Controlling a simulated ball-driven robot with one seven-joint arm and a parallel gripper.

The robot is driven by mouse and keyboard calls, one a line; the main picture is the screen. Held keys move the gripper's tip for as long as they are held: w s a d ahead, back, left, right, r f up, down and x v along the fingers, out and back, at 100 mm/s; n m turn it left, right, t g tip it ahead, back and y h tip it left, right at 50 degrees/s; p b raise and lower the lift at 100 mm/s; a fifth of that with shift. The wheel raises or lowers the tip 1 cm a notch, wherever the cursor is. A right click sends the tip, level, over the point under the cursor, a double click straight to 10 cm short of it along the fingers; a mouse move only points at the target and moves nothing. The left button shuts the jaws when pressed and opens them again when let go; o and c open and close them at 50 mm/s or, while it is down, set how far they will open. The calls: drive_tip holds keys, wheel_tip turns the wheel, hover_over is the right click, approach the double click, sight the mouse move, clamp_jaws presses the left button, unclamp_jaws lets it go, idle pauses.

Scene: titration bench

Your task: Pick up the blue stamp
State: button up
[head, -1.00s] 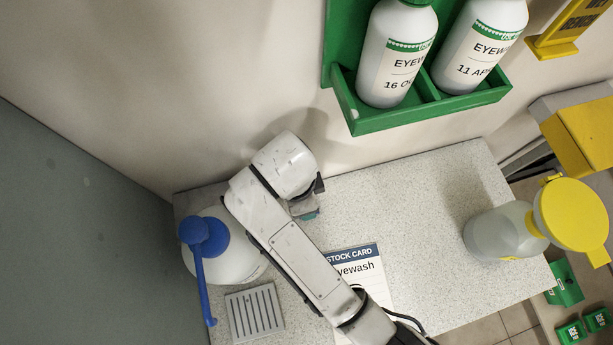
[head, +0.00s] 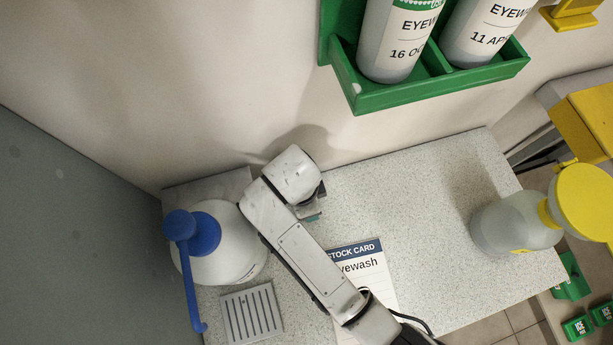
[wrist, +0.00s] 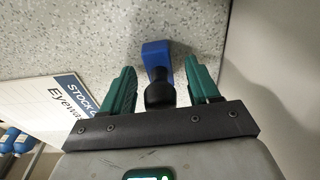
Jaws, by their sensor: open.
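The blue stamp (wrist: 157,56) shows in the wrist view, with a blue block and a dark rounded handle. My gripper (wrist: 165,80) is open, with one green finger on each side of the stamp and visible gaps between. I cannot tell whether the fingers are level with the handle or above it. In the head view my gripper (head: 312,217) is mostly hidden under my wrist, and the stamp is hidden there.
A stock card (head: 362,265) lies beside my arm. A white bottle with a blue pump (head: 225,245) and a grey slotted tray (head: 250,314) are at left. A clear, yellow-topped bottle (head: 510,228) stands at right. A green eyewash holder (head: 440,88) hangs on the wall above.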

clamp_jaws()
idle(0.6)
drive_tip(key=shift+r, duration=0.1)
